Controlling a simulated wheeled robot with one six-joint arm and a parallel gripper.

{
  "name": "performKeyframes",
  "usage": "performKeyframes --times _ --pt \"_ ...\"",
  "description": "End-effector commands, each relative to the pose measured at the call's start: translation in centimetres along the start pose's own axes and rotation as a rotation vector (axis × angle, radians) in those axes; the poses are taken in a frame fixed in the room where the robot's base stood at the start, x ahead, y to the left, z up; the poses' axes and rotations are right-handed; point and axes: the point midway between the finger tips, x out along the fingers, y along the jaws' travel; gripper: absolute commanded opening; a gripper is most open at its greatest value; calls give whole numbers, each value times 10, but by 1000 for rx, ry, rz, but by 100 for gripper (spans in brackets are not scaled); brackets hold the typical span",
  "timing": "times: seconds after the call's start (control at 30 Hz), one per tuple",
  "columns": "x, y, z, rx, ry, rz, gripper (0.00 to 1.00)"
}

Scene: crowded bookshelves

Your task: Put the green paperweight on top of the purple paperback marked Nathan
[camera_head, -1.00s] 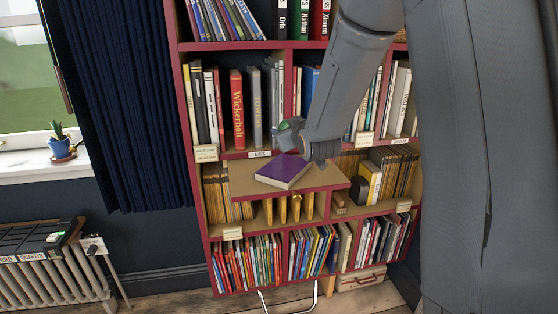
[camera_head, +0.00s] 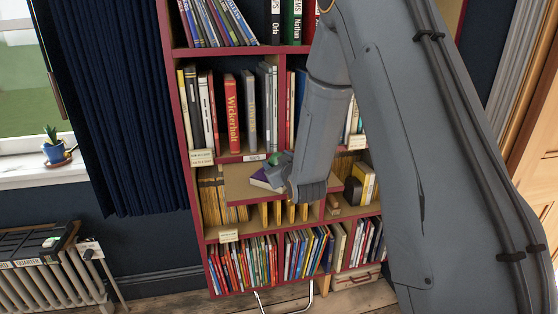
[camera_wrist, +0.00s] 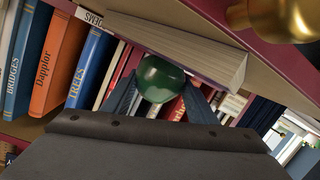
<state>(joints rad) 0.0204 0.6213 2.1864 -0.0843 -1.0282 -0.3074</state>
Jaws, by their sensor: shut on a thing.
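The green paperweight (camera_wrist: 160,80) is a dark glossy ball between the two fingers of my gripper (camera_wrist: 158,100) in the wrist view. My gripper is shut on it. In the head view, the paperweight (camera_head: 274,159) is a small green patch at my gripper (camera_head: 279,163), just above the purple paperback (camera_head: 261,181). The paperback lies flat on a jutting board, its right part hidden by my arm. I cannot tell whether paperweight and book touch. No name is readable on the book. A pale page block (camera_wrist: 185,48), probably this book, is beyond the paperweight in the wrist view.
A brass knob-like thing (camera_wrist: 275,18) is at the wrist view's top right. A green spine marked Nathan (camera_head: 292,22) stands on the top shelf.

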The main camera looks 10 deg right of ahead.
Motion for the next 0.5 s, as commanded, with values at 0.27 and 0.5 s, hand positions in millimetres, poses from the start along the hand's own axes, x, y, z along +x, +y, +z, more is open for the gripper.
performKeyframes --times 0.27,0.5 --pt "1 0 2 0 0 1 59" --pt "0 0 2 0 0 1 71"
